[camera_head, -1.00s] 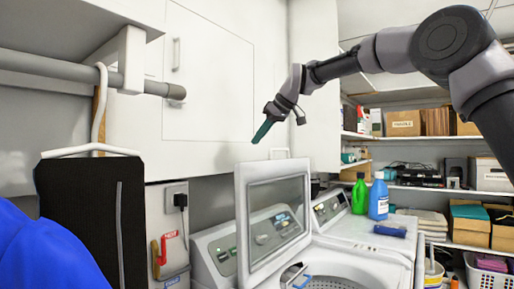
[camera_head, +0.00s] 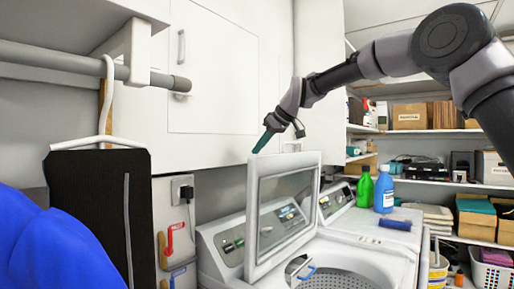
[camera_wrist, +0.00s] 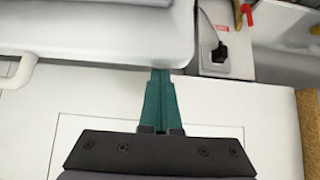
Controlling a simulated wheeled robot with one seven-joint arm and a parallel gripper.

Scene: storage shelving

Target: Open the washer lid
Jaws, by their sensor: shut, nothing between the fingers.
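The washer lid (camera_head: 255,215), a white frame around a clear pane, stands raised and nearly upright over the white washer (camera_head: 375,262). The drum opening shows below it. A small white handle (camera_head: 291,146) sticks up from its top edge. My gripper (camera_head: 257,148) points down at the lid's upper left corner, with its green fingers together and empty. In the wrist view, the fingertips (camera_wrist: 160,72) are at the edge of the lid (camera_wrist: 90,30), and the handle (camera_wrist: 20,72) is off to the left. I cannot tell whether the fingers touch the lid.
A white cabinet (camera_head: 215,70) hangs behind my gripper. Green (camera_head: 364,190) and blue (camera_head: 384,192) bottles stand behind the washer's right side. A rail (camera_head: 60,58) with hanging clothes is at left. Loaded shelves (camera_head: 450,185) are at right.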

